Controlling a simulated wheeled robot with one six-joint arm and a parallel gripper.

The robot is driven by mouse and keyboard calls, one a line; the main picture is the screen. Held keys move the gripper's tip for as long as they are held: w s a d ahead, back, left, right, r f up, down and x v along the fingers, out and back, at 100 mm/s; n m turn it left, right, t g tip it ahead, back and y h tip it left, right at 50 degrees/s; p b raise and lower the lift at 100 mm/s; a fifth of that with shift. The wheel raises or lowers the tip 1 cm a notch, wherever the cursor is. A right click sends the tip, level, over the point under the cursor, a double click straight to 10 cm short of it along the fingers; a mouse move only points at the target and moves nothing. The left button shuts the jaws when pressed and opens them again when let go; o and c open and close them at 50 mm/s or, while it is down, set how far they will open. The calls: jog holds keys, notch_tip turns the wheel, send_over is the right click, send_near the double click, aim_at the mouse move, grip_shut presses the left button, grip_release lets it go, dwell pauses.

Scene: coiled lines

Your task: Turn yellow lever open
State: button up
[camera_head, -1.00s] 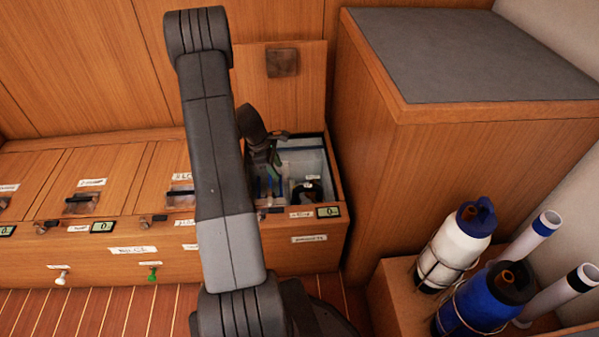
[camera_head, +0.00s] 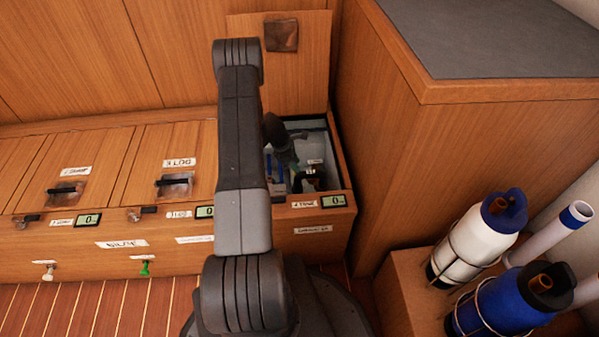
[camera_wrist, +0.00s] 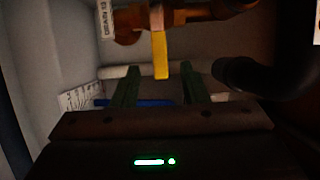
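The yellow lever (camera_wrist: 160,56) hangs from a brown-orange pipe fitting (camera_wrist: 180,20) in the wrist view, pointing toward my gripper. My gripper (camera_wrist: 162,78) is open, with its two dark green fingers spread apart. The lever's lower end lies between and just beyond the fingertips in the picture; I see no contact. In the head view, my gripper (camera_head: 282,145) reaches down into the open locker at the right end of the bench. The lever cannot be made out there.
The open locker (camera_head: 343,160) has its lid (camera_head: 300,80) raised behind it. In the wrist view, a black hose (camera_wrist: 255,75) lies close to the right finger, and a blue bar (camera_wrist: 145,102) shows behind the fingers. A tall wooden cabinet (camera_head: 385,130) stands right of the locker.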

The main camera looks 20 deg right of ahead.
jog(key=shift+b+x, duration=0.4)
jog(key=shift+x, duration=1.55)
grip_shut()
